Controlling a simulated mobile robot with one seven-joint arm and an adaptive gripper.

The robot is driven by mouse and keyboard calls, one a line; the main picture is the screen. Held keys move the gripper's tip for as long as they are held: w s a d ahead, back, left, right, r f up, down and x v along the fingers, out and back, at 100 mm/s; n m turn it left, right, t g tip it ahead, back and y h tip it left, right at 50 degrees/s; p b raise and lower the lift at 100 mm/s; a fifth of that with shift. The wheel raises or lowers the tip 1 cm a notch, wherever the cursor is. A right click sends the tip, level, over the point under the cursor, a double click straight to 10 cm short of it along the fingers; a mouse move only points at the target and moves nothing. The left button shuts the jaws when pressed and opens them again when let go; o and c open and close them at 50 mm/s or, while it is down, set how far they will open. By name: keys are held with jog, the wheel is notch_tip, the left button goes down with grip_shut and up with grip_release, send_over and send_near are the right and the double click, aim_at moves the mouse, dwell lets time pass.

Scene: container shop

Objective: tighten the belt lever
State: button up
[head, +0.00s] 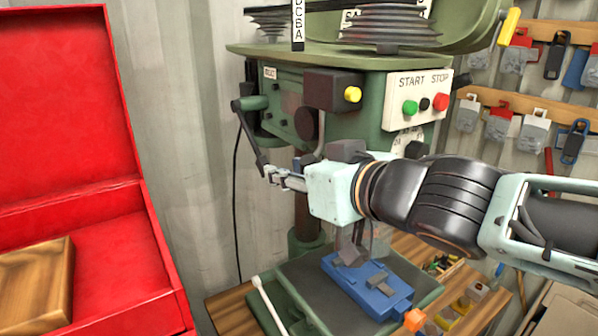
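The green drill press (345,125) stands in the middle of the head view. A dark lever (250,130), which looks like the belt lever, is on the left side of its head. It slants down and right from a round end near a green pivot. My gripper (271,174) comes in from the right, in front of the press column. Its fingertips are at the lower end of the lever, close to or touching it. The fingers are small and overlap in this view, so I cannot tell whether they are shut on the lever.
A blue vise (368,288) with an orange end sits on the press table below my arm. A START/STOP panel (416,98) is above my arm. An open red box (120,250) with a wooden block (35,285) fills the left. Tools hang on the right wall.

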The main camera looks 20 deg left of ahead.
jog(key=shift+v, duration=0.9)
jog(key=shift+c, duration=0.2)
